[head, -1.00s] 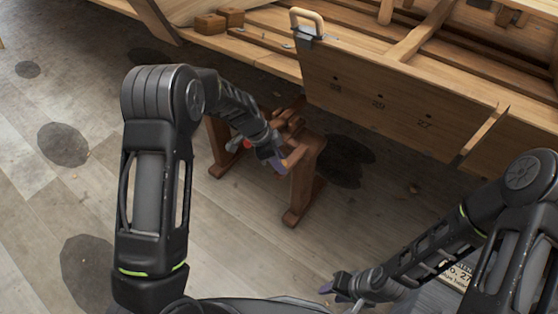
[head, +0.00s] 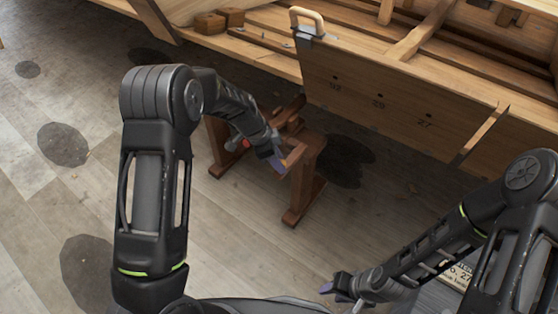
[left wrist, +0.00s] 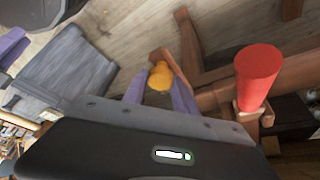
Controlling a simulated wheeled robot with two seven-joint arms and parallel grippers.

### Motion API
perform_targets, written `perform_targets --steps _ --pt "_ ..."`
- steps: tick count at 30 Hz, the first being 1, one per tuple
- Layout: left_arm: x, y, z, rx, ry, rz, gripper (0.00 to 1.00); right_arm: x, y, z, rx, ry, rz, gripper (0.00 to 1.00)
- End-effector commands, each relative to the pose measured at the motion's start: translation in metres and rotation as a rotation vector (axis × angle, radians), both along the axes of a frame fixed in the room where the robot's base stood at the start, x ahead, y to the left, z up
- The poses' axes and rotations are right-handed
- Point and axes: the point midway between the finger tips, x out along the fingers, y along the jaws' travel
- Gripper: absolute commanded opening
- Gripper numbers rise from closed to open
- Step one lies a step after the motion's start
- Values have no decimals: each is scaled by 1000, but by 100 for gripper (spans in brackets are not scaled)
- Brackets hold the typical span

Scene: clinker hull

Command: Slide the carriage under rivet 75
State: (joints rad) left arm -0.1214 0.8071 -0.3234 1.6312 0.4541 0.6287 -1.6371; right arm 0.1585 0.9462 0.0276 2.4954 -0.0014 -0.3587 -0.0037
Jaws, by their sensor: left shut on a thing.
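A brown wooden stand with legs (head: 302,190), apparently the carriage, stands on the floor beside the hull. Its beams also show in the left wrist view (left wrist: 190,55). My left gripper (head: 279,162) is at the stand's near upper side. In the left wrist view its purple fingers are shut on an orange knob (left wrist: 160,78). A red cylinder (left wrist: 257,75) stands on the woodwork to the right of the knob. Rivet marks with numbers, 29 and 27 among them, show on the hull plank (head: 400,108). I see no number 75. My right gripper (head: 330,286) is low, apart from the stand; its opening is unclear.
The wooden hull (head: 470,70) fills the upper right, with a pale-handled clamp (head: 307,22) on its plank edge. Two wooden blocks (head: 218,20) lie at the top. The plank floor (head: 90,210) left of the stand is clear, with dark flat patches (head: 62,145).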

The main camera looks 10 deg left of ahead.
Motion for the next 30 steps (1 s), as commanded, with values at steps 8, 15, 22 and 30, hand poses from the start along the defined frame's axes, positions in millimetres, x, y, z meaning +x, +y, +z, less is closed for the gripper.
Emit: perform_targets --steps 8,15,22,30 --pt "26 59 -6 5 -10 9 0 0 0 -32 0 0 -1 36" --pt "37 92 0 5 -8 6 0 0 0 -41 0 1 -2 36" --pt "37 91 1 4 -5 3 0 0 0 -40 0 1 -2 36" --pt "36 91 1 4 -3 2 53 0 0 -40 0 1 -2 36"
